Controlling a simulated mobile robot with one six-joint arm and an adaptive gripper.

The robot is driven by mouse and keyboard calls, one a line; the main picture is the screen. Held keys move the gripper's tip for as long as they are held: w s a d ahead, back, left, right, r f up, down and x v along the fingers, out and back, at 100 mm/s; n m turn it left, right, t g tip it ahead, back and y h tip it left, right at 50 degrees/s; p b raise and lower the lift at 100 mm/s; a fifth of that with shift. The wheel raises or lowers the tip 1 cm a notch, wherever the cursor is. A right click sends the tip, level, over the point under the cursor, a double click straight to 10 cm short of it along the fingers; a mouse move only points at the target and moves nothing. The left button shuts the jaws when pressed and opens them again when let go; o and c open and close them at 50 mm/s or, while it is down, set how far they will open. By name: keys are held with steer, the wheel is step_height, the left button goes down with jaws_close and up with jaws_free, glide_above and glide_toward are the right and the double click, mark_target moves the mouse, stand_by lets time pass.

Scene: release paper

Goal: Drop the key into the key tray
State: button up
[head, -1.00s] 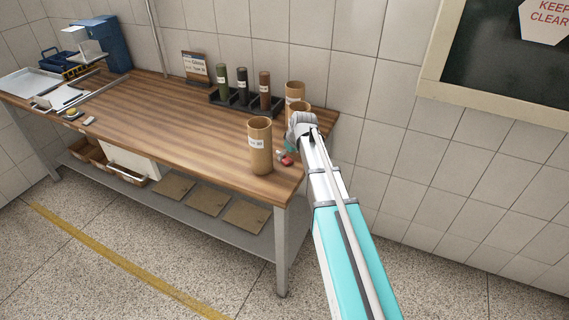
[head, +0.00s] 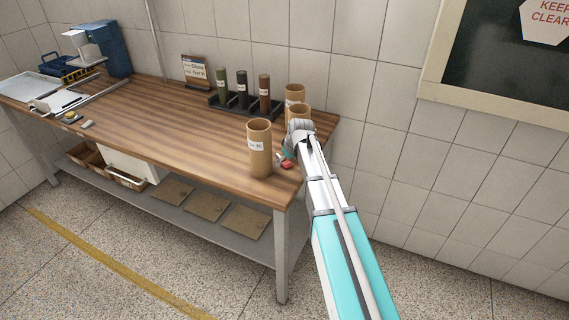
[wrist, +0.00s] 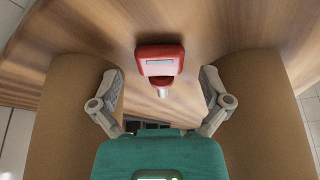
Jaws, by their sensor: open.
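A red key piece (wrist: 160,60) with a pale label and a short light shank lies on the wooden bench top, ahead of my gripper (wrist: 161,92). Its red part also shows in the head view (head: 287,165), beside the labelled cardboard tube. My gripper is open and empty, its two fingers spread to either side of the key's shank. In the head view my gripper (head: 289,155) is low over the bench's right end, partly hidden by my arm. I cannot tell for certain which container is the key tray; a grey metal tray (head: 28,85) lies at the far left.
Brown cardboard tubes stand close on both sides of my gripper, one labelled (head: 260,150), others behind (head: 294,93). A black rack (head: 232,108) with dark tubes stands at the back. A blue machine (head: 115,50) is far left. The bench middle is clear.

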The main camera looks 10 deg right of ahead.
mark_target(287, 163)
steer(key=c, duration=1.3)
steer(key=shift+r, duration=0.15)
step_height(287, 163, up, 3)
steer(key=p, duration=0.3)
steer(key=s+d+r+p, duration=0.1)
steer(key=s+r+p, duration=0.2)
steer(key=s, duration=0.1)
steer(key=s+d+r+p, duration=0.1)
steer(key=s+r+p, duration=0.2)
steer(key=s, duration=0.2)
steer(key=s+d+r+p, duration=0.1)
steer(key=s+r+p, duration=0.2)
steer(key=s+p, duration=0.1)
steer(key=shift+s+r, duration=0.35)
